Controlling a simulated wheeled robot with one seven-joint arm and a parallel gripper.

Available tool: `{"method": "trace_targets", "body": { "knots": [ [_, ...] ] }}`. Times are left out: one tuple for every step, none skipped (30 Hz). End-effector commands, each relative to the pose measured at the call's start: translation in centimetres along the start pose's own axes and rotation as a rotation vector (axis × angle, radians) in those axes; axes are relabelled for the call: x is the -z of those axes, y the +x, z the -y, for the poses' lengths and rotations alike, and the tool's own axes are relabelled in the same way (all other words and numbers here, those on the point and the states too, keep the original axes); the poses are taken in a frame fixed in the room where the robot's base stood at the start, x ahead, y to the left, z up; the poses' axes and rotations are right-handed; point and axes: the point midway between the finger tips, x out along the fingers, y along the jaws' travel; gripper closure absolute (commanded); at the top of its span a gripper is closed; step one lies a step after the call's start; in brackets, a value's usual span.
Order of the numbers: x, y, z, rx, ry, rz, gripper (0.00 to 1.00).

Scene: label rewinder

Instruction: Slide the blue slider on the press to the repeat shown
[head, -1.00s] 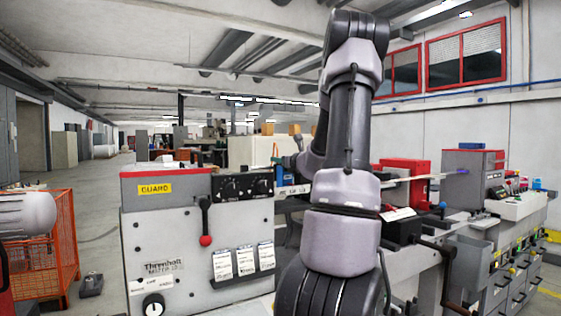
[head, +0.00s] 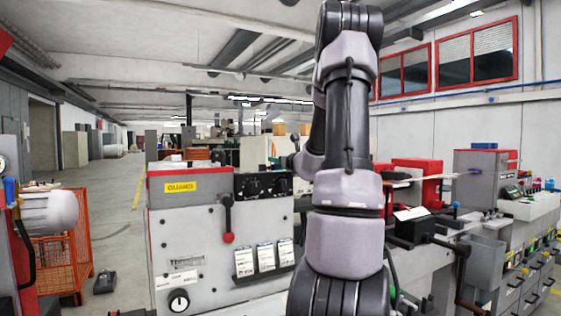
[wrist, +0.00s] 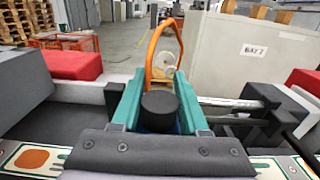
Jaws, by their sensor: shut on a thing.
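In the wrist view, the teal fingers of my gripper (wrist: 161,100) stand on both sides of a round black knob (wrist: 159,112) and are shut on it. A little blue shows low beside the knob, between the fingers; most of what lies under it is hidden. A pale strip with an orange patch and green marks (wrist: 32,158) runs along the lower left and shows again at the lower right. I cannot read a repeat value. In the head view, my arm covers the gripper and the slider. The press (head: 215,245) stands left of and behind my arm.
The press front carries a lever with a red knob (head: 228,238), a dial (head: 178,300) and several white cards (head: 265,257).

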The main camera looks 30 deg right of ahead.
Motion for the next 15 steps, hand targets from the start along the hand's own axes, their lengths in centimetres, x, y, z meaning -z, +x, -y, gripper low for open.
{"method": "trace_targets", "body": {
  "knots": [
    [0.2, -0.03, -0.06, -0.001, 0.001, -0.004, 1.0],
    [0.2, -0.03, -0.06, -0.001, 0.001, -0.004, 1.0],
    [0.21, -0.03, -0.06, -0.001, 0.001, -0.004, 0.48],
    [0.2, -0.03, -0.05, -0.001, 0.001, -0.004, 0.37],
    [0.18, -0.03, -0.04, -0.001, 0.001, -0.004, 0.26],
    [0.16, -0.03, -0.03, -0.001, 0.001, -0.003, 0.26],
    [0.15, -0.02, -0.03, -0.001, 0.001, -0.003, 0.26],
    [0.14, -0.02, -0.02, -0.001, 0.001, -0.003, 0.26],
    [0.12, -0.02, -0.01, -0.001, 0.001, -0.002, 0.26],
    [0.11, -0.02, 0.0, -0.001, 0.001, -0.002, 0.26],
    [0.1, -0.02, 0.0, 0.0, 0.001, -0.002, 0.26],
    [0.09, -0.02, 0.01, 0.0, 0.001, -0.002, 0.26],
    [0.09, -0.02, 0.02, 0.0, 0.001, -0.002, 0.26],
    [0.08, -0.05, 0.02, 0.0, 0.001, -0.002, 0.26],
    [0.07, -0.16, 0.03, 0.0, 0.0, -0.002, 0.26]
  ]
}}
